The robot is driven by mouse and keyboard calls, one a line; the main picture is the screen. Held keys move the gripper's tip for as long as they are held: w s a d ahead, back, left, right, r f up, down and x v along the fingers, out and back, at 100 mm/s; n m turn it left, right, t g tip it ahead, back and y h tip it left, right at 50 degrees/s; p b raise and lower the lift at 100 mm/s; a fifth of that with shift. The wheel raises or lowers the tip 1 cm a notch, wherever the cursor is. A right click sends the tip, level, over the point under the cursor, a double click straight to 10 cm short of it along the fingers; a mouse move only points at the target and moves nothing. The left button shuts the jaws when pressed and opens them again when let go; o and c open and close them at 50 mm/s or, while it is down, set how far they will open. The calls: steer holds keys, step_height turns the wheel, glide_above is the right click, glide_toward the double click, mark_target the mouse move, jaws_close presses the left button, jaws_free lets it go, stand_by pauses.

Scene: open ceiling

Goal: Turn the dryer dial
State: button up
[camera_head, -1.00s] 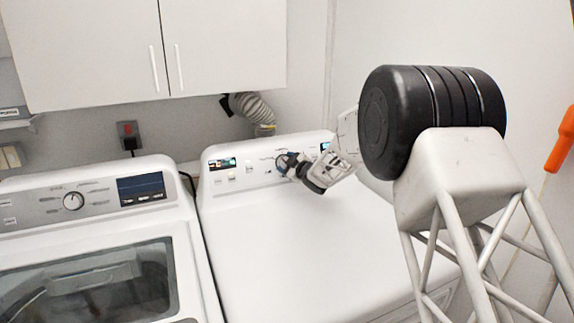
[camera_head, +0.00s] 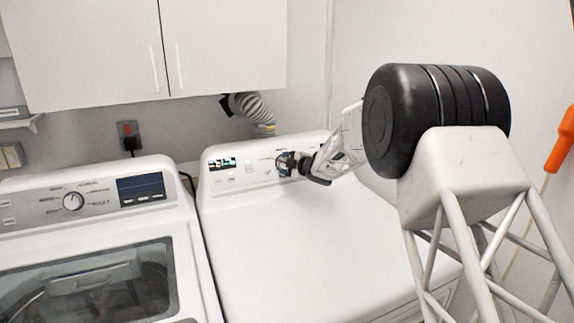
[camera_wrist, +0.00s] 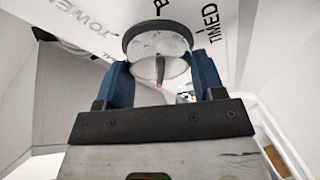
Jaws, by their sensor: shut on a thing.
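The dryer (camera_head: 300,235) is the white machine on the right in the head view, with a control panel along its back. Its dial (camera_wrist: 158,45) is a round grey knob with a dark rim and a pointer ridge, seen close in the wrist view. My gripper (camera_wrist: 160,78) has its two blue fingers on either side of the dial, shut on it. In the head view my gripper (camera_head: 286,164) is at the panel and hides most of the dial.
A washer (camera_head: 95,245) with its own dial (camera_head: 73,201) stands to the left. White cabinets (camera_head: 215,50) hang above. A silver duct hose (camera_head: 252,108) and a wall outlet (camera_head: 127,130) are behind the machines. The dryer top is clear.

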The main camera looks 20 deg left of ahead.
steer(key=o, duration=0.9)
steer(key=shift+d, duration=0.15)
steer(key=shift+v, duration=3.8)
